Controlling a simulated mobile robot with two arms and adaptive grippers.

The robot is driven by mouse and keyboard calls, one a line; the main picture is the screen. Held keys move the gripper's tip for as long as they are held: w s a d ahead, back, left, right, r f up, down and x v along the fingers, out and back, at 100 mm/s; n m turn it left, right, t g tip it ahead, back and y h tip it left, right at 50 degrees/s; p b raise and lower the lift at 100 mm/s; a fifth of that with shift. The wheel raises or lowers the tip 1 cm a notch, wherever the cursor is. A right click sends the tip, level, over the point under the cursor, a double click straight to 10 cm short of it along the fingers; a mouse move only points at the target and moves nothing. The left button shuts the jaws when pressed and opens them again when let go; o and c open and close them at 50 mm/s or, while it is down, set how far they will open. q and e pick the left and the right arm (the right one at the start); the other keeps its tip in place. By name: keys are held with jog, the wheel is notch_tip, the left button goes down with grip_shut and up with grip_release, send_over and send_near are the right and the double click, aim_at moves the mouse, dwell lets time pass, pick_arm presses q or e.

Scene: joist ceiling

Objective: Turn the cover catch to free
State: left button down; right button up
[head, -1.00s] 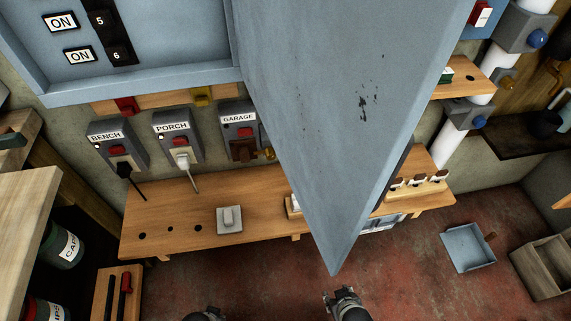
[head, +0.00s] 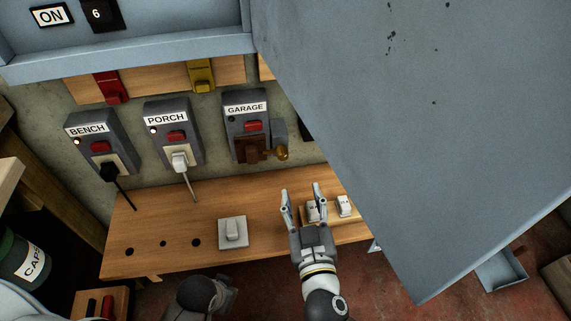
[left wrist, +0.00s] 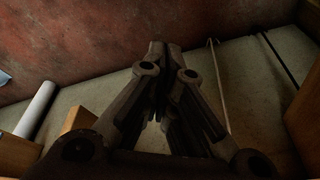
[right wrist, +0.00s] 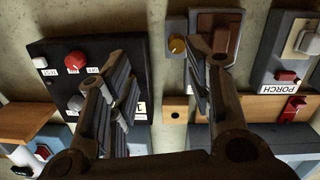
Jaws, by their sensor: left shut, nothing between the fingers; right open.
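The GARAGE box (head: 245,118) hangs on the wall, with a red switch and a closed-looking brown cover (head: 249,150). A brass knob (head: 281,153) beside the cover looks like its catch; in the right wrist view the knob (right wrist: 177,45) shows left of the cover (right wrist: 214,35). My right gripper (head: 302,190) is open and empty, apart from the knob and below it in the head view. My left gripper (head: 222,286) is low in the head view; its fingers (left wrist: 163,55) are shut on nothing in the left wrist view.
The BENCH (head: 94,133) and PORCH (head: 168,123) boxes hang to the left with plugs in. A blue panel door (head: 430,150) juts out at right, close to my right arm. A black box (right wrist: 62,60) stands beside GARAGE.

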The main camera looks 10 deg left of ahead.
aim_at(283, 157)
jog(key=shift+n+y, duration=0.4)
jog(key=shift+y, duration=0.1)
jog(key=w+a, duration=0.2)
jog(key=w+a+r, duration=0.1)
jog(key=w, duration=0.2)
jog(key=w+a, duration=0.2)
jog(key=w, duration=0.1)
jog(key=shift+a+r+p, duration=0.2)
jog(key=shift+a+p, duration=0.1)
jog(key=shift+w+a, duration=0.25)
jog(key=shift+w, duration=0.45)
pick_arm(q)
notch_tip(283, 157, down, 2)
jog(key=shift+f, duration=0.2)
pick_arm(e)
jog(key=c, duration=1)
jog(key=shift+c, duration=0.2)
